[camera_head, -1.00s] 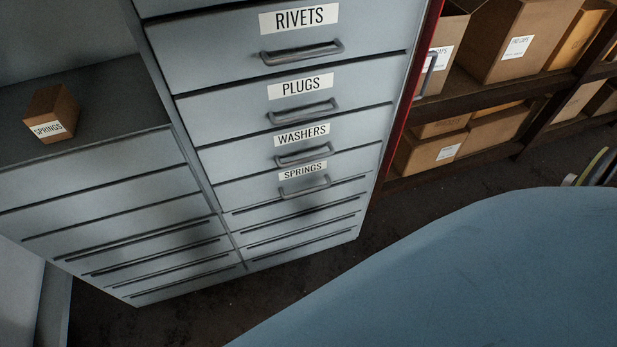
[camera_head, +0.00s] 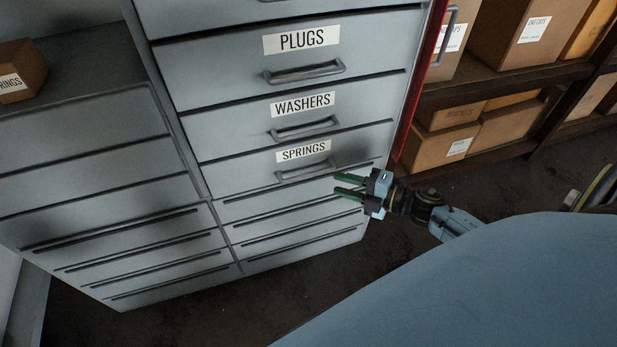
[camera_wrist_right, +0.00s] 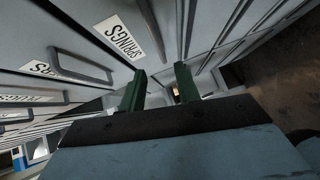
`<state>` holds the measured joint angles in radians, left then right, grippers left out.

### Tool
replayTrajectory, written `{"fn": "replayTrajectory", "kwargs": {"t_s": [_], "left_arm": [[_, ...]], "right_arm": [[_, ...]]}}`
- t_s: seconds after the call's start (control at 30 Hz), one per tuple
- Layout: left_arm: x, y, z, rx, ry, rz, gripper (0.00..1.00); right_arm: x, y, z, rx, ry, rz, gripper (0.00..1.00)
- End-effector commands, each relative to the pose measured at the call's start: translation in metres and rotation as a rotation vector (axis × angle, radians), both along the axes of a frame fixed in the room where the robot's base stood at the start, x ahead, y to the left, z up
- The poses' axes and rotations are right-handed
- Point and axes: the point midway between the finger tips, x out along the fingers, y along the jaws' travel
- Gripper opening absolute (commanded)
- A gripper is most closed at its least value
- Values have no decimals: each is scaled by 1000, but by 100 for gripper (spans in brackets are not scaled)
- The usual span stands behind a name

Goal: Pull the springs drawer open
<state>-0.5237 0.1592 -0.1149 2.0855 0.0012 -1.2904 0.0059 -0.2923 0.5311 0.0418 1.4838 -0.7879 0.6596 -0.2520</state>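The springs drawer (camera_head: 240,178) is closed in the grey cabinet, below the washers drawer. Its white label (camera_head: 303,150) reads SPRINGS, and its grey bar handle (camera_head: 305,171) sits just under the label. My right gripper (camera_head: 341,184) has its two green fingers apart, empty, just right of and slightly below that handle, pointing left. In the right wrist view the green fingers (camera_wrist_right: 159,88) are spread with nothing between them, and the SPRINGS label (camera_wrist_right: 121,36) is at the upper left. Contact between fingers and drawer front cannot be made out. My left gripper is not in view.
The washers drawer (camera_head: 235,142) and plugs drawer (camera_head: 220,80) above are closed. A small cardboard springs box (camera_head: 25,62) sits on the lower cabinet at left. Shelves with cardboard boxes (camera_head: 440,150) stand at right. Dark floor (camera_head: 290,285) lies in front.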

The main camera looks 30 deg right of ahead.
Motion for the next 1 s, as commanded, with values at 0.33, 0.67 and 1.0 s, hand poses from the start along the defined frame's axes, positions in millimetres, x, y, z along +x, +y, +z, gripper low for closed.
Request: {"fn": "replayTrajectory", "kwargs": {"t_s": [0.33,0.67,1.0], "left_arm": [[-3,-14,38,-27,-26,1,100],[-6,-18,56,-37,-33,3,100],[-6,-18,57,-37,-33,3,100]], "right_arm": [[62,38,-11,4,-2,-2,33],[83,52,-15,4,3,-3,33],[83,52,-15,4,3,-3,19]]}}
